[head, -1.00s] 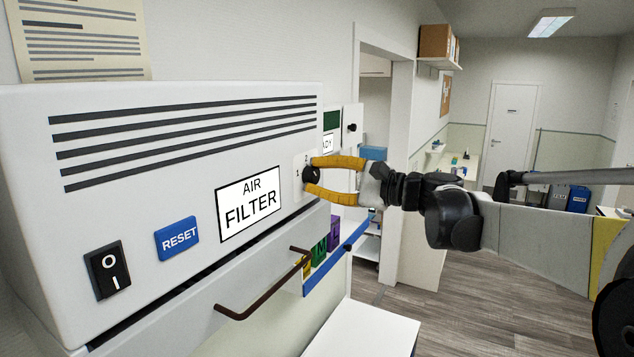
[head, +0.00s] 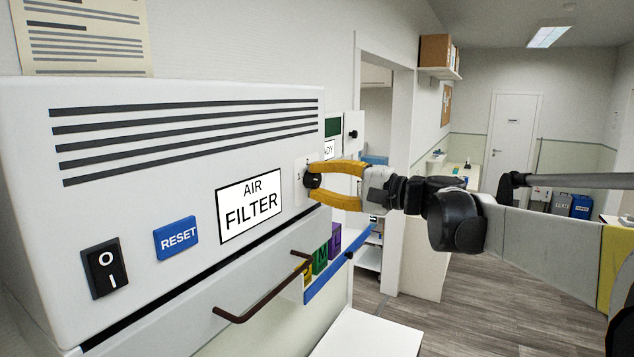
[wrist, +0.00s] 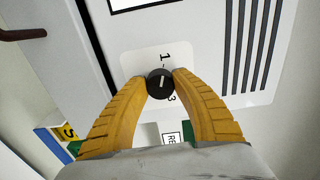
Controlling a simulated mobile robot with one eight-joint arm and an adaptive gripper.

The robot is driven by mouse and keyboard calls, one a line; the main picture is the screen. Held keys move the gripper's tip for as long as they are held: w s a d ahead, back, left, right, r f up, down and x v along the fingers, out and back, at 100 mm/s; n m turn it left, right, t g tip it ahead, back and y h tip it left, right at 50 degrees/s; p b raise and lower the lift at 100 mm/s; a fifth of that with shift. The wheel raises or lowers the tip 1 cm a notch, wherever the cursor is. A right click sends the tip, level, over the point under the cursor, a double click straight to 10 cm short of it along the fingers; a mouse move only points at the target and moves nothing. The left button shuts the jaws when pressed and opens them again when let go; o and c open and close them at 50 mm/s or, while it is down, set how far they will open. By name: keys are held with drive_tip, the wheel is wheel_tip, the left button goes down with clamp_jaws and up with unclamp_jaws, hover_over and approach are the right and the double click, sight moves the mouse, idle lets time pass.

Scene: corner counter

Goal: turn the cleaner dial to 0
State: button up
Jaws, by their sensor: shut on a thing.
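The dial (wrist: 160,84) is a small round black knob with a white line, on a white plate (wrist: 146,60) at the right end of the air filter box (head: 120,210). In the wrist view a 1 shows above the knob and a 3 below right; a 0 is not readable. The white line runs roughly up and down, towards the 1; I cannot tell which end points. My gripper (head: 314,182) has its two yellow fingers shut on the knob, one on each side. In the head view the fingers partly hide the dial.
The box front has a RESET button (head: 177,238), a black rocker switch (head: 105,268) and an AIR FILTER label (head: 250,206). A brown bar handle (head: 262,295) sticks out below. Colored bins (head: 320,262) stand behind it. The floor at right is open.

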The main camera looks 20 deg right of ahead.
drive_tip(key=o, duration=1.2)
drive_tip(key=v, duration=1.2)
drive_tip(key=shift+a, duration=0.1)
